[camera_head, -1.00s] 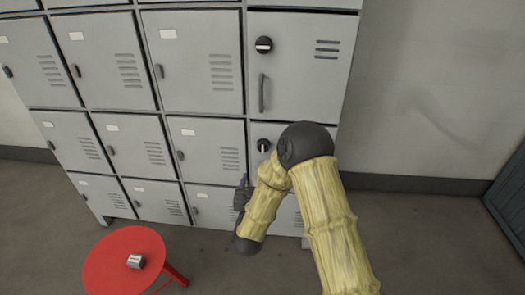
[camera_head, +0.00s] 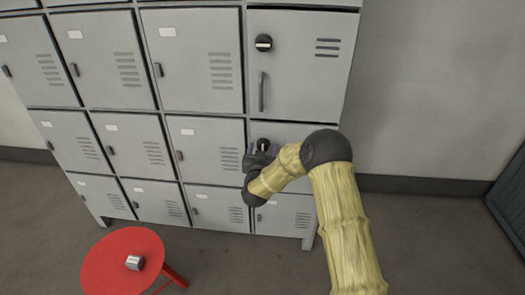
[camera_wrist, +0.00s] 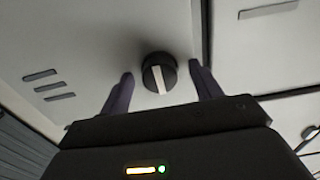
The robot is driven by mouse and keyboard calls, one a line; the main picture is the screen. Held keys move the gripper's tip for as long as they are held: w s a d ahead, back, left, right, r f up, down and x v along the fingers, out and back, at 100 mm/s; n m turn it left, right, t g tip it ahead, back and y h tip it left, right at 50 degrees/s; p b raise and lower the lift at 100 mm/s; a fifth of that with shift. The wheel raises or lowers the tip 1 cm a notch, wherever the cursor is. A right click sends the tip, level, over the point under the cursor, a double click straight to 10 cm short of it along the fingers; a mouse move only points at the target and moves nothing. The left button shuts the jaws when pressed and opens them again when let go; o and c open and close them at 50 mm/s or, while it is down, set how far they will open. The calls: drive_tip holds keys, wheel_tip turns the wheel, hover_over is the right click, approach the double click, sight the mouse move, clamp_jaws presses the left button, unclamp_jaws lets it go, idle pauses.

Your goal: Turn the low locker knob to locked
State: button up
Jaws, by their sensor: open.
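The low locker knob (camera_head: 263,144) is a round black knob with a pale bar across it, on the lower door of the right-hand locker column. My gripper (camera_head: 263,150) is in front of it, and my wrist covers part of that door. In the wrist view the knob (camera_wrist: 159,73) sits between the two spread fingers of my gripper (camera_wrist: 160,85), with a gap on each side. The pale bar looks close to upright there, slightly tilted. The jaws are open and hold nothing. I cannot tell how far the fingertips are from the door.
Above is a similar knob (camera_head: 263,43) with its pale bar level, and a long door handle (camera_head: 262,92). Grey lockers (camera_head: 200,60) fill the left. A red stool (camera_head: 105,262) with a small metal can (camera_head: 135,262) stands at lower left. The floor at right is clear.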

drive_tip(key=c, duration=1)
drive_tip(key=shift+n, duration=0.3)
drive_tip(key=n+p, duration=0.2)
drive_tip(key=n, duration=0.1)
drive_tip(key=shift+a+r+n, duration=0.1)
drive_tip(key=shift+r+n, duration=0.05)
drive_tip(key=shift+n, duration=0.25)
drive_tip(key=n+p, duration=0.1)
drive_tip(key=n, duration=0.3)
drive_tip(key=shift+n, duration=0.3)
drive_tip(key=n+p, duration=0.2)
drive_tip(key=n, duration=0.3)
drive_tip(key=shift+n+p, duration=0.35)
drive_tip(key=shift+n, duration=1.65)
